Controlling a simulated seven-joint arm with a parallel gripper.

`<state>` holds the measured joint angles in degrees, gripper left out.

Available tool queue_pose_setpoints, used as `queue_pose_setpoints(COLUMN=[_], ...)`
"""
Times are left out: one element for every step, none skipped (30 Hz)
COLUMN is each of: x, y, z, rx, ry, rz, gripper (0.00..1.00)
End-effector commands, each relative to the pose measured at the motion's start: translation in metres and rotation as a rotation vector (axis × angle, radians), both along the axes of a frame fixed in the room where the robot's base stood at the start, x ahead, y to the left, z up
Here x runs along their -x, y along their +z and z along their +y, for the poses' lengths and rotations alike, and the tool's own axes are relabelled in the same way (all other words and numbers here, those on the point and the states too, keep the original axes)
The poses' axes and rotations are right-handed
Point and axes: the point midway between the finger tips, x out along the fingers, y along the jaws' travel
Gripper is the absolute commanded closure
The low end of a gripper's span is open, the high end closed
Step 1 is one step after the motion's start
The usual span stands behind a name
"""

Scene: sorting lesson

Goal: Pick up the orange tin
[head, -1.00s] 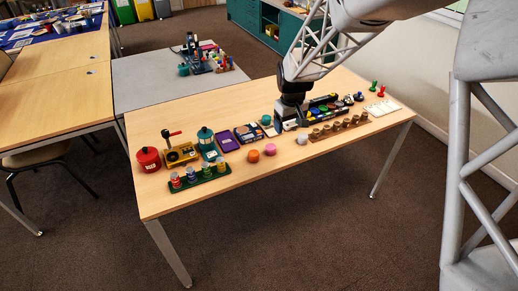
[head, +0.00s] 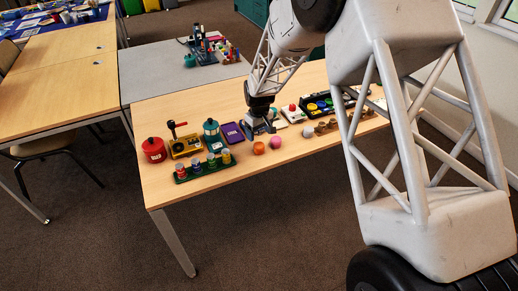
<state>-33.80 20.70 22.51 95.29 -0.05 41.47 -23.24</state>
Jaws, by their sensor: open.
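The orange tin (head: 259,148) is a small round orange thing standing near the front edge of the wooden table, in the head view. A pink round tin (head: 275,142) stands close on its right. My gripper (head: 261,131) is open and points down, just behind the orange tin in the picture. Nothing shows between its fingers. How high the fingertips are above the table is hard to tell.
A green rack with several small bottles (head: 204,168) stands left of the orange tin. Behind are a red pot (head: 153,149), a yellow box (head: 184,146), a teal lantern (head: 212,134) and a purple tray (head: 231,132). A pale ball (head: 308,131) stands to the right.

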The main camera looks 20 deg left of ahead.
Motion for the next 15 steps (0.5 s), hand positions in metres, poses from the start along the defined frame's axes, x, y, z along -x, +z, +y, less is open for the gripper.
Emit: queue_pose_setpoints(x=[0.000,0.000,0.000,0.000,0.000,0.000,0.000,0.000,0.000,0.000,0.001,0.001,0.000,0.000,0.000], y=[0.000,0.000,-0.001,-0.001,-0.003,-0.005,-0.007,-0.009,-0.013,-0.016,-0.018,-0.021,-0.023,-0.024,-0.025], z=[0.000,0.000,0.000,0.000,0.000,0.000,0.000,0.000,0.000,0.000,0.000,0.000,0.000,0.000,0.000], rx=[0.000,0.000,0.000,0.000,0.001,0.001,0.001,0.001,0.001,0.002,0.002,0.001,0.001,0.001,0.001], ry=[0.000,0.000,0.000,0.000,0.000,0.000,0.000,0.000,0.000,0.000,0.000,0.000,0.000,0.000,0.000], rz=[0.000,0.000,0.000,0.000,0.001,0.001,0.001,0.002,0.002,0.002,0.002,0.002,0.002,0.002,0.001], gripper=[0.23,0.23,0.23,0.23,0.23,0.23,0.23,0.23,0.23,0.23,0.23,0.23,0.23,0.23,0.23])
